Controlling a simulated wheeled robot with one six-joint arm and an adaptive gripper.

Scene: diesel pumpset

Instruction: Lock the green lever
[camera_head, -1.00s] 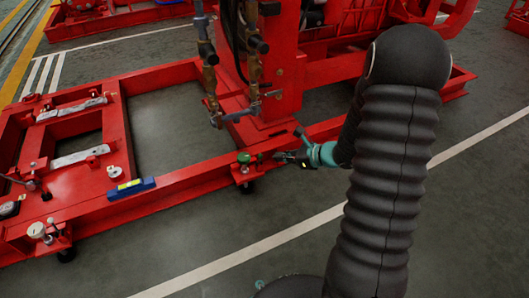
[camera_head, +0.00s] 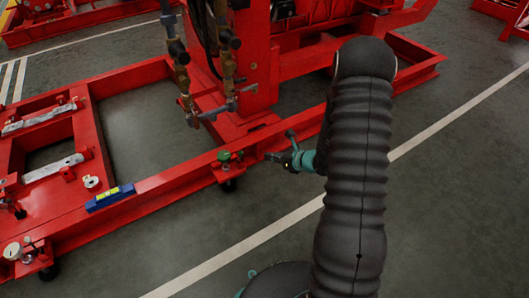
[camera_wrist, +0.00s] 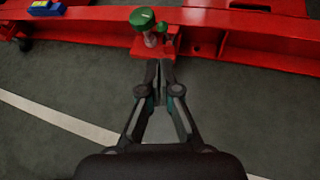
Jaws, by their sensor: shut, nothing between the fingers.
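In the wrist view, a round green knob (camera_wrist: 142,18) tops a pale stem on a red bracket. A smaller green part, which looks like the green lever (camera_wrist: 163,29), stands just right of it. In the head view the green knob (camera_head: 224,156) and the green lever (camera_head: 238,154) sit on the bracket at the red frame's near side; the lever's exact angle is too small to tell. My gripper (camera_wrist: 160,63) is shut and empty, its tips just short of the bracket. In the head view my gripper (camera_head: 269,156) is right of the green parts, apart from them.
The red frame rail (camera_head: 160,186) runs along the near side. A blue spirit level (camera_head: 110,196) lies on it to the left. A gauge (camera_head: 14,251) sits at the lower left corner. Pipes (camera_head: 181,75) hang behind. The grey floor in front is clear.

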